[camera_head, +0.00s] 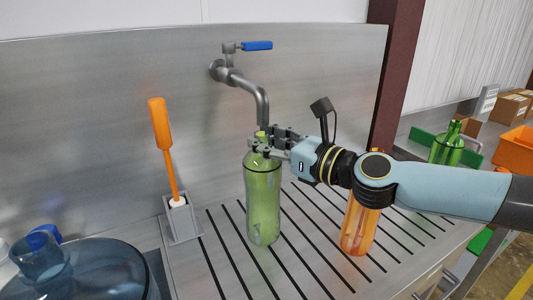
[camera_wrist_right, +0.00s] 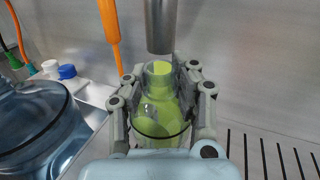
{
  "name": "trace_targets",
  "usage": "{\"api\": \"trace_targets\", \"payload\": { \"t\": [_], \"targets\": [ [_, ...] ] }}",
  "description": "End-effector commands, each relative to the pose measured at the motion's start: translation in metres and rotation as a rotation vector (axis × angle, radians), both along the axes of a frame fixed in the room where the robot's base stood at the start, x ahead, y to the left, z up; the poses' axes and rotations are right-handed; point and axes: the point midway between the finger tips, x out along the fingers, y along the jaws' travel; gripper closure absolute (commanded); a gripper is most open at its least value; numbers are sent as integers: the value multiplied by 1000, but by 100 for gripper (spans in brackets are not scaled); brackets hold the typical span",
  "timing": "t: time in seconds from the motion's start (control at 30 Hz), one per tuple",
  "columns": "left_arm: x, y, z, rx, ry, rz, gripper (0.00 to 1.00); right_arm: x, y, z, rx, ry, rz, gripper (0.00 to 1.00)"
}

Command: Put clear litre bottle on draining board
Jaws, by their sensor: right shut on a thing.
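A see-through, yellow-green tinted bottle (camera_head: 263,205) is upright over the grooved draining board (camera_head: 215,275), below the tap spout. Its base looks to be at the board's surface; I cannot tell whether it touches. My right gripper (camera_head: 263,146) is shut around its neck, coming from the right. In the right wrist view the bottle (camera_wrist_right: 160,118) sits between the two fingers, its mouth just under the spout. My left gripper is not in view.
An orange bottle (camera_head: 359,226) stands on the board under my right arm. The tap (camera_head: 262,95) hangs close above. An orange brush (camera_head: 161,130) stands in a holder at left, near a large blue jug (camera_head: 95,270). A green bottle (camera_head: 447,149) is at far right.

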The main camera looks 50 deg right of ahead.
Motion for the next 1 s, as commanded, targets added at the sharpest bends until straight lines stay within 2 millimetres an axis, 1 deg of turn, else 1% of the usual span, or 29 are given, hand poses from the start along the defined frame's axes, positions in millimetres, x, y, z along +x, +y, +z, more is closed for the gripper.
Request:
{"api": "trace_targets", "payload": {
  "t": [0.03,0.13,0.2,0.43,0.53,0.57,0.7,0.73,1.0],
  "targets": [
    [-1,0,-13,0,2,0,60,-2,-1,-19,-2,7,-3,100],
    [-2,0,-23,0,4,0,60,-2,-1,-33,0,6,-2,100],
    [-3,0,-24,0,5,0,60,-2,-1,-35,0,6,-1,100],
    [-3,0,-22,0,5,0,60,-2,-1,-33,-1,6,-1,100],
    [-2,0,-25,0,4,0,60,-2,-1,-36,-1,6,-1,100],
    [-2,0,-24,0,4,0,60,-2,-1,-36,-1,6,-1,72],
    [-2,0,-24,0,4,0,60,-2,-1,-35,-1,6,-1,54],
    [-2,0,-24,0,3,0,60,-2,-1,-35,-1,6,-1,51],
    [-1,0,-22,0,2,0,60,-2,-1,-34,-1,6,-2,51]
  ]
}}
